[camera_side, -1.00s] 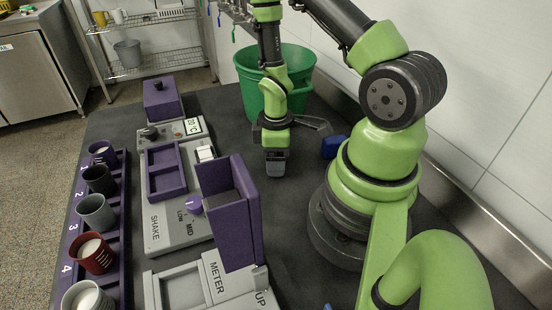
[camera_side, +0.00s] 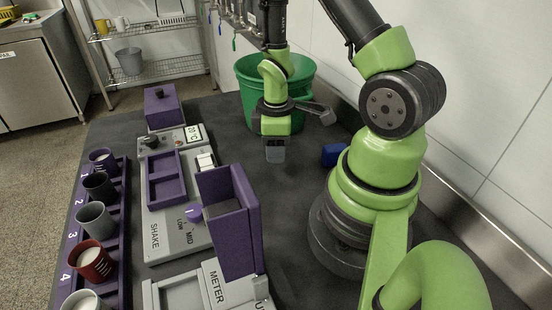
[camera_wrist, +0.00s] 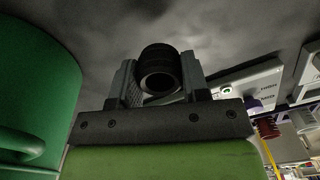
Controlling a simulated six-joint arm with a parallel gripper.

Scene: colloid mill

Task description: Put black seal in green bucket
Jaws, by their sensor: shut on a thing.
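My gripper (camera_side: 275,155) is raised a little above the dark table, in front of the green bucket. In the wrist view its two fingers are shut on the black seal (camera_wrist: 161,72), a short dark ring with a hole facing the camera. In the side view the seal cannot be made out at the fingertips. The green bucket (camera_side: 313,100) stands at the back of the table, partly hidden by my arm. Its wall also shows close on the left in the wrist view (camera_wrist: 35,95).
A purple-and-grey machine with SHAKE and MID labels (camera_side: 178,235) stands left of my gripper, with an upright purple box (camera_side: 232,235) nearer the camera. A blue block (camera_side: 333,154) lies to the right. Several cups sit in a purple rack (camera_side: 121,225) at the left.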

